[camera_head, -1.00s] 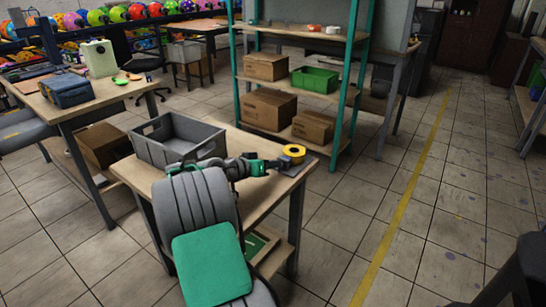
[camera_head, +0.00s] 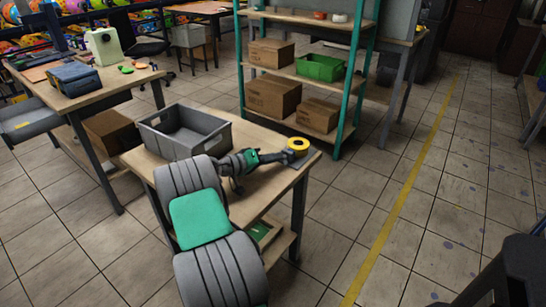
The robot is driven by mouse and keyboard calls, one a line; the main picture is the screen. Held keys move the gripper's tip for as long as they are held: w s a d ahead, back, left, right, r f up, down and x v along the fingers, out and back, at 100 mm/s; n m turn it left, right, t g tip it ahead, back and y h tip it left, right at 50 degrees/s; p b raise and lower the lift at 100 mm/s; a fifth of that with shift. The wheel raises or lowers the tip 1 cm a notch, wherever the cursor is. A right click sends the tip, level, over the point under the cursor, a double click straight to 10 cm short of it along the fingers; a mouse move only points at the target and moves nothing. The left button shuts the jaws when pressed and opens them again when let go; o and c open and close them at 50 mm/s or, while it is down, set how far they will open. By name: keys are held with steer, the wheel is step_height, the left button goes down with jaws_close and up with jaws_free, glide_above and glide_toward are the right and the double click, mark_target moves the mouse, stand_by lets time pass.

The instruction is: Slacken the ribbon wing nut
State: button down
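A yellow ring-shaped roll (camera_head: 298,144), likely the ribbon, is at the right end of the near wooden table (camera_head: 262,198), over a dark flat base. No wing nut can be made out at this size. My arm comes up from the bottom of the view, and its slim dark-and-green end reaches across the table toward the roll. My gripper (camera_head: 274,157) is at the tip, just left of the roll. I cannot tell whether it touches anything, and its fingers are too small and dark to read.
A grey open crate (camera_head: 184,133) stands on the table's left rear, close to my arm. A shelf with teal posts (camera_head: 353,80) holds boxes and a green bin (camera_head: 320,67) behind. Another table (camera_head: 85,88) stands left.

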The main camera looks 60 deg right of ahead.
steer(key=shift+s+d+r, duration=0.1)
steer(key=shift+d+r, duration=0.1)
steer(key=c, duration=1.7)
jaws_free()
steer(key=shift+o, duration=0.5)
steer(key=shift+s+d+f, duration=0.2)
steer(key=shift+w+a+r, duration=0.1)
steer(key=shift+w+a, duration=0.35)
steer(key=shift+a, duration=0.05)
steer(key=p+v, duration=0.1)
steer(key=v, duration=0.6)
steer(key=shift+s+r, duration=0.1)
